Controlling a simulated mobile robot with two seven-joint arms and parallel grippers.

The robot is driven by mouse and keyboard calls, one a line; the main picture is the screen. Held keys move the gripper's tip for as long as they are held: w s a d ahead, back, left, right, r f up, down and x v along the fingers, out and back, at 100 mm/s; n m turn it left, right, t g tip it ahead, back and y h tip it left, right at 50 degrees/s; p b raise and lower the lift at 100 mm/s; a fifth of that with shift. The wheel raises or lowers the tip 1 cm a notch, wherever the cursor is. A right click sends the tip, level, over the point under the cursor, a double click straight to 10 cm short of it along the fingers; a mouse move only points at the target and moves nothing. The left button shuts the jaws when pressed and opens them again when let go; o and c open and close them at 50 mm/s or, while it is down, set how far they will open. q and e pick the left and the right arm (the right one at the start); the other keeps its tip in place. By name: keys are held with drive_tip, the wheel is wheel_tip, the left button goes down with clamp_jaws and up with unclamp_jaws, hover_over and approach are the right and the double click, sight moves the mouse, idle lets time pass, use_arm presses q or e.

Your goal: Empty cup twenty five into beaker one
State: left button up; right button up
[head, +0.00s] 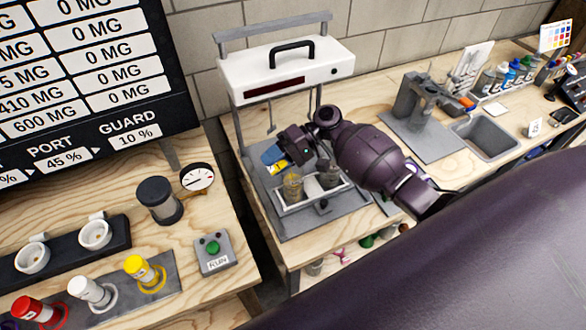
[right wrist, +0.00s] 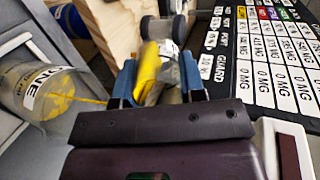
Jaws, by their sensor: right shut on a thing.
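My right gripper (head: 277,156) reaches over the grey stand and is shut on a yellow cup (head: 277,168). In the right wrist view the yellow cup (right wrist: 148,72) sits between the blue finger pads of the gripper (right wrist: 158,88), tipped, with a pale label whose number I cannot read. Beaker one (right wrist: 45,90), clear and marked "ONE", holds yellow content at left in that view; a thin yellow streak crosses its mouth. In the head view the beaker (head: 293,187) stands in a white tray, just below the cup. My left gripper is not in view.
A second, greyish beaker (head: 328,174) stands beside beaker one in the white tray (head: 318,195). The white hanging unit (head: 285,75) is above and behind the gripper. Red, white and yellow capped items (head: 90,290) stand at the lower left. A sink (head: 487,136) is at right.

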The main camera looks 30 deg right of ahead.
drive_tip(key=shift+r+y, duration=0.1)
drive_tip(key=shift+y, duration=0.2)
idle(0.4)
use_arm(q)
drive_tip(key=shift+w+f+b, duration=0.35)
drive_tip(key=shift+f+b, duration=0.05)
drive_tip(key=shift+b, duration=0.55)
use_arm(e)
drive_tip(key=shift+d+r+y, duration=0.2)
drive_tip(key=shift+d+y, duration=0.35)
drive_tip(key=shift+y, duration=0.35)
use_arm(q)
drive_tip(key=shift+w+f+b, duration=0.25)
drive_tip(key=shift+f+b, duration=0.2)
drive_tip(key=shift+b, duration=0.35)
use_arm(e)
drive_tip(key=shift+d+r+y, duration=0.1)
drive_tip(key=shift+r+y, duration=0.1)
drive_tip(key=shift+y, duration=0.6)
